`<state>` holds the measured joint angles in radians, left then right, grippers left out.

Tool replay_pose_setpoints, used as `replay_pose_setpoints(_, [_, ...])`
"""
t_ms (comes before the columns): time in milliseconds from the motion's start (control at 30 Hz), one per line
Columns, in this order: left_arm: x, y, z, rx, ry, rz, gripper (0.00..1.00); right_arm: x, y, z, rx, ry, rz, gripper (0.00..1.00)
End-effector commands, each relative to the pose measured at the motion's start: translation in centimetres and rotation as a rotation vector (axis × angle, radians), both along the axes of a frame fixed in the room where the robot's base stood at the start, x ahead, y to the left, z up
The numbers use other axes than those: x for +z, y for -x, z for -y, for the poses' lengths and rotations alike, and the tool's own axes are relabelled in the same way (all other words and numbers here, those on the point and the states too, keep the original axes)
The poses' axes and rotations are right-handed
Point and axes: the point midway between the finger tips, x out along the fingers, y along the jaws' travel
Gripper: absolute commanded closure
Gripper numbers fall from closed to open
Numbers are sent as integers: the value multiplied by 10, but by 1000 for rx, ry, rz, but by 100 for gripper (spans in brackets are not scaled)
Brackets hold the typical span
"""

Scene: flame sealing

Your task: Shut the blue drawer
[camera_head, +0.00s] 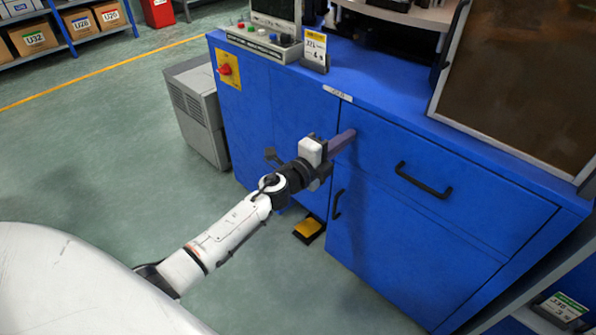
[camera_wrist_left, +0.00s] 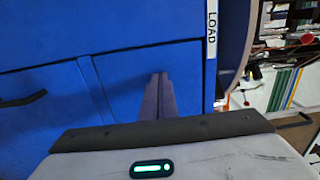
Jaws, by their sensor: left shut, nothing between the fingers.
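The blue drawer (camera_head: 470,205) is the upper right front of the blue cabinet, with a black bar handle (camera_head: 424,180). Its front looks flush or nearly flush with the cabinet; a small gap cannot be told. My left gripper (camera_head: 343,139) is shut and empty, its purple-grey fingers at the upper left part of the drawer front. In the left wrist view the shut fingertips (camera_wrist_left: 159,80) point at the plain blue drawer front (camera_wrist_left: 130,68), against or very close to it. Contact cannot be told for sure. My right gripper is not in view.
A lower door with a black handle (camera_head: 337,204) lies below the drawer. A white label (camera_head: 338,93) sits on the cabinet's top edge. A yellow foot pedal (camera_head: 307,229) is on the floor. A grey box unit (camera_head: 197,108) stands left. Open floor lies left of my arm.

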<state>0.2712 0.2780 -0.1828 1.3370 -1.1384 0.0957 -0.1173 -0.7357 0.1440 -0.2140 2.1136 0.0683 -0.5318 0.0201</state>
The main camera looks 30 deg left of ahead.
Motion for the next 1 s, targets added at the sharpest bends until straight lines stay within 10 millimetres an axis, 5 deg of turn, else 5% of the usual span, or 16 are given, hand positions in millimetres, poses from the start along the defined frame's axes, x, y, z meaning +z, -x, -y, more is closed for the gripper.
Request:
replay_pose_setpoints(500, [-3,98,-17,-12,-3,-8,100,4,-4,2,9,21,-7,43])
replay_pose_setpoints(1000, [-5,129,-18,15,94,-52,100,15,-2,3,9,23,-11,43])
